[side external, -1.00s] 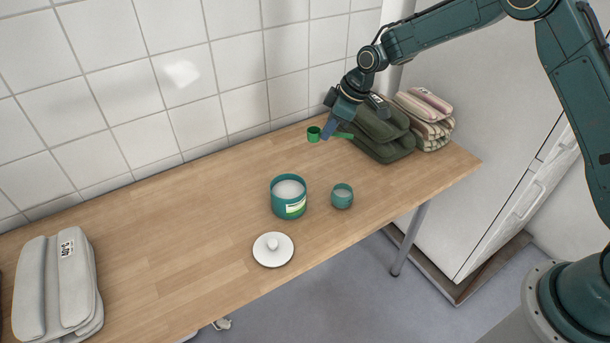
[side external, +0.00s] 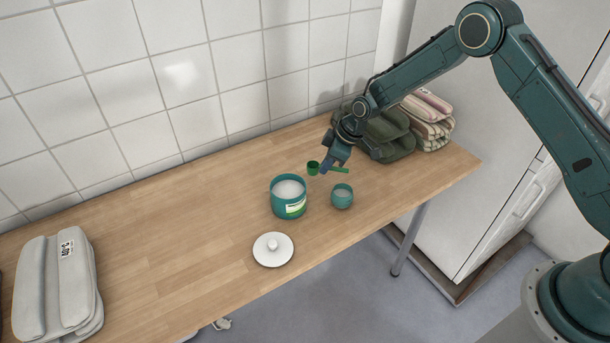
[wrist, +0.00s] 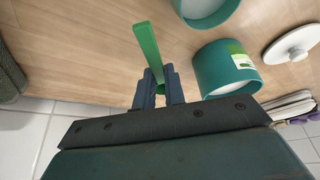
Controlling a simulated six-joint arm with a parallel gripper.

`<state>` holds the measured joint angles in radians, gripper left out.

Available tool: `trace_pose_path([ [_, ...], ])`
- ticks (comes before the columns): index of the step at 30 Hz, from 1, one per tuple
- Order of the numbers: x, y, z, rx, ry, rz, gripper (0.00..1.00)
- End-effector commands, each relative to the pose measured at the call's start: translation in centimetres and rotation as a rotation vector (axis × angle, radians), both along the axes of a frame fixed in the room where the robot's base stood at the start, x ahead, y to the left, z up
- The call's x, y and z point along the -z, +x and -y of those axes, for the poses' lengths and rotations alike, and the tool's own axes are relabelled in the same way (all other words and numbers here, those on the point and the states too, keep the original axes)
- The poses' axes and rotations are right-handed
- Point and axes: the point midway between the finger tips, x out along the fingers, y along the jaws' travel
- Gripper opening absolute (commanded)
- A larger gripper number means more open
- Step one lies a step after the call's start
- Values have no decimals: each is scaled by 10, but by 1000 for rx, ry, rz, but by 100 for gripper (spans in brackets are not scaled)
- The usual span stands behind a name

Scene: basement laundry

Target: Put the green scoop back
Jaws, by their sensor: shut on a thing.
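The green scoop (side external: 313,168) is held by its handle in my gripper (side external: 325,168), its cup pointing left in the side view. In the wrist view the scoop's handle (wrist: 148,45) sticks out past the closed fingers (wrist: 160,90); its cup is mostly hidden behind them. A teal canister (side external: 288,204) with a pale label stands open, with white powder inside; it also shows in the wrist view (wrist: 222,70). A smaller teal cup (side external: 342,198) with pale contents stands just right of it. The white lid (side external: 272,250) with a knob lies on the table in front of the canister.
Folded olive towels (side external: 388,138) lie behind my gripper, with striped towels (side external: 430,115) to their right. A grey folded stack (side external: 58,285) lies at the left end. The tiled wall (side external: 160,90) bounds the wooden table (side external: 170,225), whose middle left is clear.

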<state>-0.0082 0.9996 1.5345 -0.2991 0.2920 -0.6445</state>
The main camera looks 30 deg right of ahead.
Motion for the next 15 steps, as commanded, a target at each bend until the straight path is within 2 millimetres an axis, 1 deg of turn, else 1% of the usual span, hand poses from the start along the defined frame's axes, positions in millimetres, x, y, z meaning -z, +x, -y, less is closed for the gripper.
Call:
trace_pose_path([
  [6,25,0,0,1,0,-2,0],
  [9,34,0,0,1,0,0,0],
  [15,38,0,0,0,0,1,0],
])
